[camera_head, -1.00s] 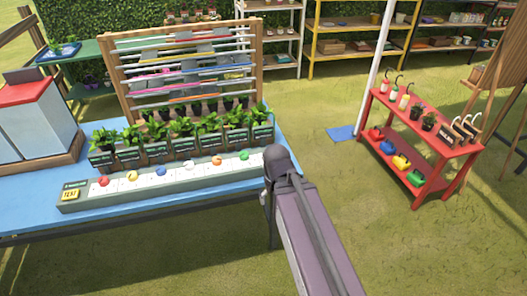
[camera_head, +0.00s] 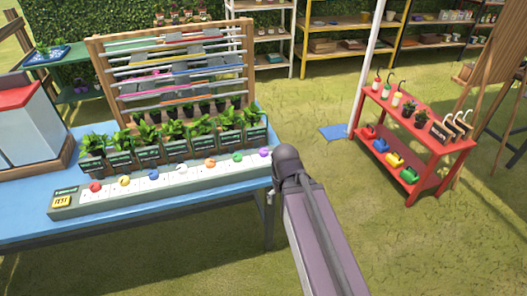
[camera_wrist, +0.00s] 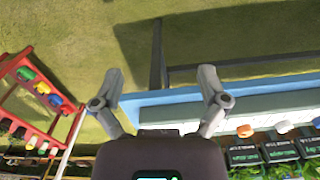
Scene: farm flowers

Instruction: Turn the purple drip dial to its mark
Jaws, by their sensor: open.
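The purple drip dial (camera_head: 264,152) is a small round knob at the right end of the pale control strip (camera_head: 118,195) in the head view, just left of my arm. Its pointer and mark are too small to make out. In the wrist view my gripper (camera_wrist: 160,73) is open and empty, its two fingers spread over the table's edge and grass. The head view hides the fingers.
Several potted plants (camera_head: 148,148) stand behind the strip on the blue table (camera_head: 150,209). A wooden rack (camera_head: 180,70) rises behind them. A yellow-labelled box end (camera_head: 62,201) is at the strip's left. Grass lies open between the table and the red shelf (camera_head: 420,150).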

